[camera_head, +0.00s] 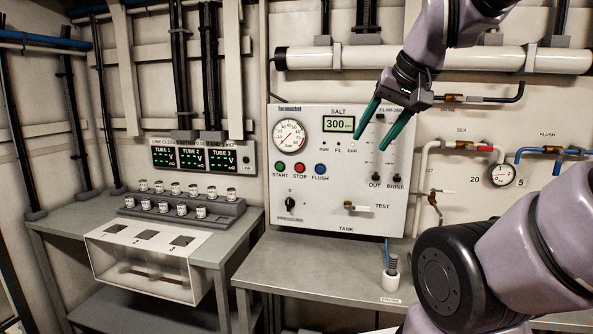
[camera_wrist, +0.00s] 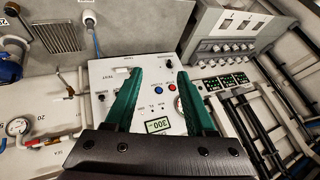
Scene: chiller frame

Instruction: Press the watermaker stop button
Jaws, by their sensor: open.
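The red STOP button (camera_head: 299,168) sits on the white watermaker panel (camera_head: 335,222), between the green START button (camera_head: 279,168) and the blue FLUSH button (camera_head: 320,169). My gripper (camera_head: 371,137) is open and empty, with two green fingers, in front of the panel's upper right, to the right of the SALT display (camera_head: 338,124). In the wrist view, the red button (camera_wrist: 172,87) and blue button (camera_wrist: 158,90) show between the spread fingers of my gripper (camera_wrist: 160,73), the red one nearer the right finger. The green button is not clearly seen there.
A round gauge (camera_head: 289,136) is at the panel's upper left; a black knob (camera_head: 290,204) and a TEST valve (camera_head: 357,208) are below. Pipes and a pressure gauge (camera_head: 502,174) are at right.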

